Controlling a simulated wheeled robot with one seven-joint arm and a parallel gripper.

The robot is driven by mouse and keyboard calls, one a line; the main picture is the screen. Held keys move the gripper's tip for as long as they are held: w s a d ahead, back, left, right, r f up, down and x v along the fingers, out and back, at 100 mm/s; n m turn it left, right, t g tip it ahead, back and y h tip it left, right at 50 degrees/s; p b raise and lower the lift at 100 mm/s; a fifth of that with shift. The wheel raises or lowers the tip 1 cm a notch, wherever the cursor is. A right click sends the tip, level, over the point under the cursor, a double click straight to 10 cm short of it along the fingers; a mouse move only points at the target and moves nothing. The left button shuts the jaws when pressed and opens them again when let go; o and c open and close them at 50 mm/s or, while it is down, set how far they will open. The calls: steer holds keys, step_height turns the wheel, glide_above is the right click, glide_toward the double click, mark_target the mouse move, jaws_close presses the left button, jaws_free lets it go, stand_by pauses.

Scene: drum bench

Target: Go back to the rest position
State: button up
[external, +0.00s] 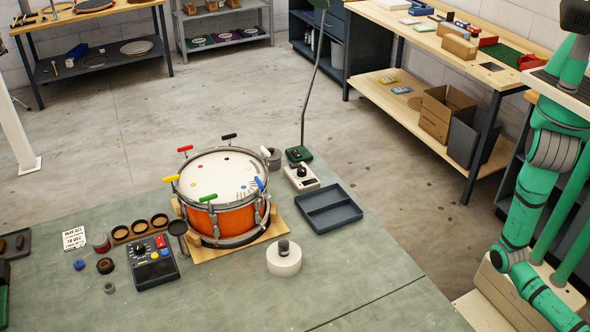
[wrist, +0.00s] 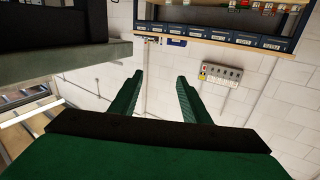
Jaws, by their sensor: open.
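My gripper (wrist: 158,98) is in the wrist view, with two green fingers apart and nothing between them. It points toward a white block wall, away from the bench top. In the external view my green arm stands at the right edge, and its gripper end is outside the picture. The orange snare drum (external: 225,218) sits on a wooden base on the green-grey bench (external: 345,285), well to the left of my arm. Several coloured T-handled keys stand around its rim.
On the bench are a dark divided tray (external: 329,208), a white round block (external: 284,262), a green lamp (external: 299,154) and a black control box (external: 153,262). A wooden workbench (external: 450,75) stands behind. The wrist view shows a shelf of bins (wrist: 225,38) and a wall switch panel (wrist: 221,74).

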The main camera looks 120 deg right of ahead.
steer(key=s+d+f+m+t+h, duration=0.1)
steer(key=d+f+m+h, duration=0.35)
steer(key=d, duration=0.75)
steer(key=s+d+f+m+t+h, duration=0.1)
steer(key=d+f, duration=0.6)
steer(key=d, duration=0.6)
steer(key=d+r+m+t+h, duration=0.1)
steer(key=d+r+m+h, duration=0.1)
steer(key=d, duration=1)
steer(key=w+d+r+m+t+h, duration=0.1)
steer(key=d+r+h, duration=0.4)
steer(key=d, duration=0.6)
steer(key=w+d+r+m+t+h, duration=0.1)
steer(key=d+r+m+t+h, duration=0.2)
steer(key=d, duration=0.9)
step_height(320, 180, up, 4)
steer(key=shift+w+d+f, duration=0.15)
steer(key=shift+d, duration=0.2)
